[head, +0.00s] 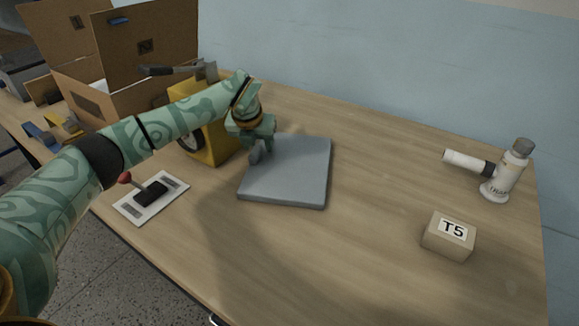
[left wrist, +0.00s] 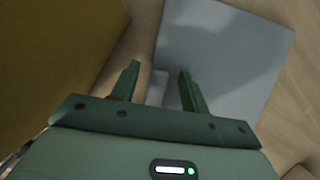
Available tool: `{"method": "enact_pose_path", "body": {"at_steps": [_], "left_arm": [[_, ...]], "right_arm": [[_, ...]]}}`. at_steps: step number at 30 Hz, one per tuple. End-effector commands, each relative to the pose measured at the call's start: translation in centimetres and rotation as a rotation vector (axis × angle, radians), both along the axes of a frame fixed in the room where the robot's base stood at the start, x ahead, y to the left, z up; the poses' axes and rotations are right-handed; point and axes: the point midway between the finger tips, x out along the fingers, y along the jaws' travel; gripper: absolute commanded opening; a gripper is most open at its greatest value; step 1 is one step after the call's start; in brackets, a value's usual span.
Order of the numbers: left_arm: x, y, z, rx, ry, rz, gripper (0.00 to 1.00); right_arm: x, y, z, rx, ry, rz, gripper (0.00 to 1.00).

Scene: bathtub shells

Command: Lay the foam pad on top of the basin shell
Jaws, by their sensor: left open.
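A flat grey square slab, which looks like the foam pad (head: 292,172), lies on the table in the middle of the head view. It also fills the upper right of the left wrist view (left wrist: 222,50). My left gripper (head: 258,156) hangs over the slab's left edge. In the left wrist view, its two fingers (left wrist: 158,80) are apart, pointing at that edge, with a small grey piece showing between them. I cannot tell whether the fingers touch anything. I cannot make out a separate basin shell. My right gripper is not in view.
A yellow box-like object (head: 213,142) stands close left of my gripper, with a cardboard box (head: 140,97) behind. A lever switch plate (head: 172,193) lies front left. Table right of the slab is clear.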

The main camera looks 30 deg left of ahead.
Motion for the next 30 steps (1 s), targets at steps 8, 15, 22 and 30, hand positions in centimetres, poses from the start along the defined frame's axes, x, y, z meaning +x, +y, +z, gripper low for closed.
{"method": "enact_pose_path", "body": {"at_steps": [8,15,22,30], "left_arm": [[0.0,0.0,0.1,0.000,-0.001,0.000,0.00],[0.0,0.0,0.2,0.000,-0.001,0.000,0.00],[0.0,0.0,2.3,0.000,-0.005,-0.001,0.00],[-3.7,-1.2,9.0,0.003,-0.011,-0.004,0.00]], "right_arm": [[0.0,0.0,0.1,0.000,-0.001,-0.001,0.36],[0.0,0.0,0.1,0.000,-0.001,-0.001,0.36],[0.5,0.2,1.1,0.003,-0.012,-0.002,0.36],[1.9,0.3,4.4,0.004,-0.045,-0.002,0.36]]}}
